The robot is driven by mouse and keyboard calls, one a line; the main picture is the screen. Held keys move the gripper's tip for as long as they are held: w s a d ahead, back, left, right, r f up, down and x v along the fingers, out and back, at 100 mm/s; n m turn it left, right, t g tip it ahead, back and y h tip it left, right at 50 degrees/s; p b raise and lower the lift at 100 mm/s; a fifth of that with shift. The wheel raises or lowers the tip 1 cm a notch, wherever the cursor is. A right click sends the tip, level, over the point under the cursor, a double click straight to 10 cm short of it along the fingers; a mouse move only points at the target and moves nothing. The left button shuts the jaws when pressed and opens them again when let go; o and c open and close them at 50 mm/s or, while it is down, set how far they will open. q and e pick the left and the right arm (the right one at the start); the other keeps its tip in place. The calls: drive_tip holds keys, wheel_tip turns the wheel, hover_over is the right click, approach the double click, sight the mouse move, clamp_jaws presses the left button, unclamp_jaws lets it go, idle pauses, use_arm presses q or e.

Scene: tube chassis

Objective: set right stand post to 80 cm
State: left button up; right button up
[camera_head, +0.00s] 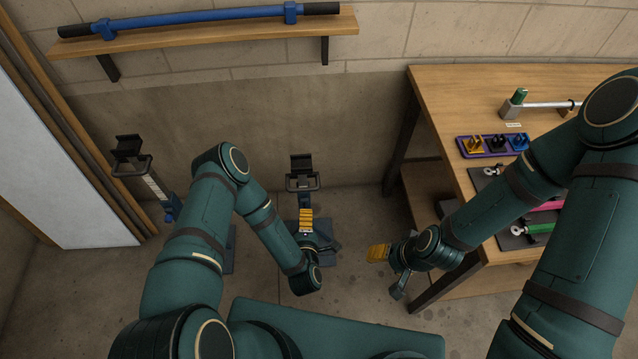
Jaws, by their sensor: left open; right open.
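The right stand (302,180) is by the wall at the middle of the view, with a black cradle and handle at its top. Its post is mostly hidden behind my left gripper, and its dark base shows in part on the floor. I cannot read its height. My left gripper (315,228), with a yellow finger pad, is open in front of the right stand's lower part; I cannot tell whether it touches. My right gripper (384,270) is open and empty, to the right of the stand, near the table leg. The left stand (130,152) shows a pale scale on its post and a blue collar.
A wooden table (440,95) at the right bears a purple holder (490,145), a silver-handled tool (543,104) and other tools. A wall shelf (210,35) holds a blue bar (200,18). A white panel (60,150) leans at left. Floor between stands is partly clear.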

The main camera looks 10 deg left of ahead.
sight(304, 188)
use_arm(q)
drive_tip(key=shift+n+t+y, duration=0.3)
drive_tip(key=shift+n+y, duration=0.1)
drive_tip(key=shift+n, duration=0.3)
drive_tip(key=b+x, duration=0.4)
drive_tip(key=x, duration=0.9)
drive_tip(key=shift+w+b, duration=0.2)
drive_tip(key=shift+b, duration=0.2)
use_arm(e)
drive_tip(key=f, duration=0.3)
drive_tip(key=w+f, duration=0.1)
drive_tip(key=shift+w+d+f, duration=0.1)
drive_tip(key=shift+d+f, duration=0.2)
drive_tip(key=shift+d, duration=0.1)
use_arm(q)
drive_tip(key=shift+r, duration=0.1)
clamp_jaws()
